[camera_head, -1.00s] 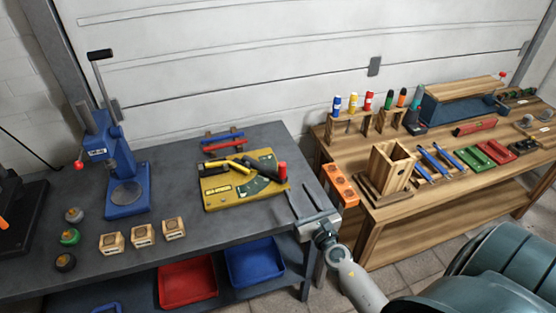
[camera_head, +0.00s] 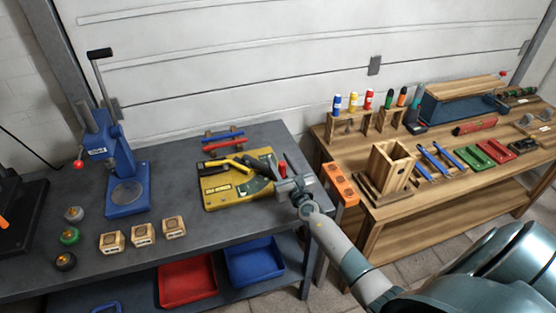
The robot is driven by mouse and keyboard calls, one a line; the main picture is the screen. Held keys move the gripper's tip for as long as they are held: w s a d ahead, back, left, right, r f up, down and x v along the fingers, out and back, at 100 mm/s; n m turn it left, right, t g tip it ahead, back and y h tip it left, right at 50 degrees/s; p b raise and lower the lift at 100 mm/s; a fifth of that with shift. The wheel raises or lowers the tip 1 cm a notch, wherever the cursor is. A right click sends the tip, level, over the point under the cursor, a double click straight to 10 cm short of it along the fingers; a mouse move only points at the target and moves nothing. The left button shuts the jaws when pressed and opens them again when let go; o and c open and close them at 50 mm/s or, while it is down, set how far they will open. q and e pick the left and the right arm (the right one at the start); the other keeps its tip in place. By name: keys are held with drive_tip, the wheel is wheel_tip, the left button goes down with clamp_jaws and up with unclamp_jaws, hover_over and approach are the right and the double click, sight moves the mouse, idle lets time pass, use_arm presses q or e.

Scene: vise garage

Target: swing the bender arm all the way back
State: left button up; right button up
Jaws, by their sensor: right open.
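The bender is a yellow base plate (camera_head: 220,195) with a green scale, lying on the grey workbench. Its black bender arm (camera_head: 258,166) points right across the plate, with a yellow handle-like bar beside it. The red grip (camera_head: 282,169) at the arm's right end is partly hidden by my right gripper. My right gripper (camera_head: 283,167) is open, its fingers at the red grip, seemingly one on each side. Contact cannot be told. My left gripper is not in view.
A blue press (camera_head: 124,185) stands left on the grey bench. Several wooden blocks (camera_head: 143,233) sit in front. A blue and a red bar (camera_head: 222,139) lie on a rack behind the bender. An orange block (camera_head: 340,184) and a wooden bench (camera_head: 390,212) are at right.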

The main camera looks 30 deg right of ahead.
drive_tip(key=shift+w+d, duration=0.2)
drive_tip(key=shift+w, duration=0.75)
drive_tip(key=shift+c, duration=0.6)
clamp_jaws()
drive_tip(key=shift+d+b, duration=0.1)
drive_tip(key=shift+b, duration=0.25)
